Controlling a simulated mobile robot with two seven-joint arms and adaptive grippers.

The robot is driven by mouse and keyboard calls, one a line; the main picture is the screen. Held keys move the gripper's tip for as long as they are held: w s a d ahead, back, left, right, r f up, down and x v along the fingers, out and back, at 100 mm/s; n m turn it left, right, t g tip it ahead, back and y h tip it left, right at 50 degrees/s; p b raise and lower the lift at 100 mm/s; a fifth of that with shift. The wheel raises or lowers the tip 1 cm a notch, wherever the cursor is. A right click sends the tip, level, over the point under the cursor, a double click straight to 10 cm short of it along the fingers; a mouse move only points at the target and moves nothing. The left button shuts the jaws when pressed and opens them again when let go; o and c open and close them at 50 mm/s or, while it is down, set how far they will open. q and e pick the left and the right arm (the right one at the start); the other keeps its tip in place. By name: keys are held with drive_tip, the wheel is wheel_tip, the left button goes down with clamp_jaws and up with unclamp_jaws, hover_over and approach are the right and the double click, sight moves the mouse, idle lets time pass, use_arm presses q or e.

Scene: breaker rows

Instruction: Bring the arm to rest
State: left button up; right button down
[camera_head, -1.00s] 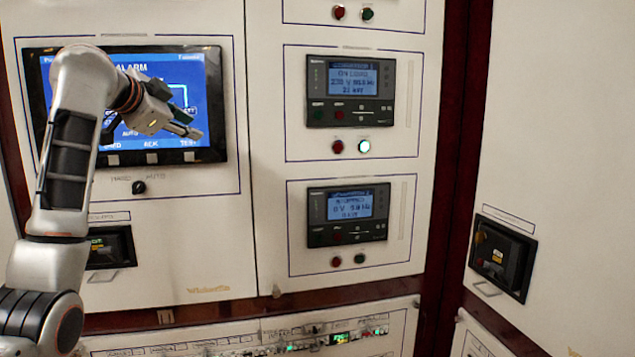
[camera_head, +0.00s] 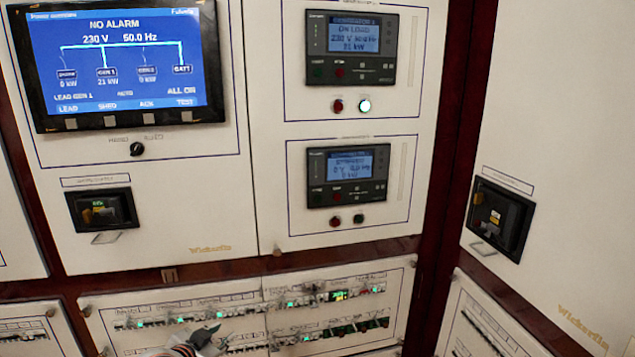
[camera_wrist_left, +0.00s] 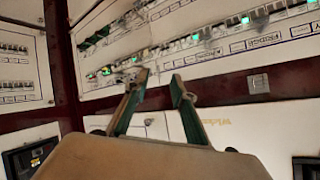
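My left gripper (camera_head: 205,338) shows at the bottom edge of the head view, low in front of the breaker rows (camera_head: 325,297); most of its arm is out of the picture. In the left wrist view my left gripper (camera_wrist_left: 160,84) has its two fingers apart with nothing between them. The breaker rows (camera_wrist_left: 205,38) lie beyond the fingertips there, and the picture looks upside down. My right gripper is in neither view.
A blue screen (camera_head: 118,62) reads "NO ALARM", with a black knob (camera_head: 137,149) below it. Two controller panels (camera_head: 350,48) (camera_head: 347,176) sit to its right. Black breaker units (camera_head: 102,210) (camera_head: 500,218) are on the left and right cabinets.

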use_arm(q)
drive_tip(key=s+d+f, duration=0.1)
drive_tip(key=s+f, duration=0.4)
drive_tip(key=s, duration=0.5)
drive_tip(key=s+d+f+n, duration=0.1)
drive_tip(key=s+f, duration=0.4)
drive_tip(key=s, duration=0.6)
drive_tip(key=s+d+f+n+g, duration=0.1)
drive_tip(key=s+d+f, duration=0.1)
drive_tip(key=s+f, duration=0.4)
drive_tip(key=s, duration=0.4)
drive_tip(key=shift+s+h, duration=0.25)
drive_tip(key=shift+h, duration=0.15)
drive_tip(key=shift+f, duration=0.1)
